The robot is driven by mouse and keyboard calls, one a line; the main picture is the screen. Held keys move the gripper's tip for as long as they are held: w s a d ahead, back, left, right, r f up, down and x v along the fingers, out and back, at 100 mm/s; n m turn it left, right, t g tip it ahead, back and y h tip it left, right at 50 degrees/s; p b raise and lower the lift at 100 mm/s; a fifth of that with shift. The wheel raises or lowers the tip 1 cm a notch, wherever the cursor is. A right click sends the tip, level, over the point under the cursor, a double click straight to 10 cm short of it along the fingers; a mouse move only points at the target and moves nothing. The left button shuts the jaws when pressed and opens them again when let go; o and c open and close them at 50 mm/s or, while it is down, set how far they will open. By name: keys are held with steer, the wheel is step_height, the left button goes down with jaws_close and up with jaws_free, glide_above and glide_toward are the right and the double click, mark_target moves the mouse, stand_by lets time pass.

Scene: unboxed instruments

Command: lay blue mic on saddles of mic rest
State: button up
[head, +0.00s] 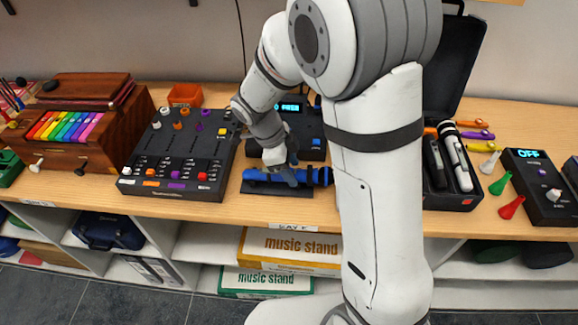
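The blue mic (257,176) lies level, left to right, over the dark mic rest (277,190) near the front edge of the wooden table. My gripper (287,175) points down at the middle of the mic, with its dark fingertips at the mic's body. The fingers hide part of the mic, and I cannot tell whether they are closed on it. The saddles are mostly hidden, so I cannot tell whether the mic touches them.
A dark mixer (180,150) stands to the left and a box with a lit display (310,138) behind. My arm blocks the view right of the mic. An open black case (452,200) with mics stands further right. Music stand boxes (290,250) lie on the shelf below.

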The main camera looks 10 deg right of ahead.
steer(key=shift+r+p, duration=0.25)
steer(key=shift+p, duration=0.1)
steer(key=s+b+v, duration=0.1)
steer(key=v, duration=1.1)
steer(key=s+d+r+n+t+y, duration=0.1)
steer(key=s+d+n+t+y, duration=0.2)
steer(key=s+d+n, duration=1)
steer(key=s+n+y, duration=0.1)
steer(key=n, duration=0.6)
steer(key=shift+s+r+t, duration=0.15)
steer(key=shift+s+t, duration=0.25)
steer(key=shift+d, duration=0.1)
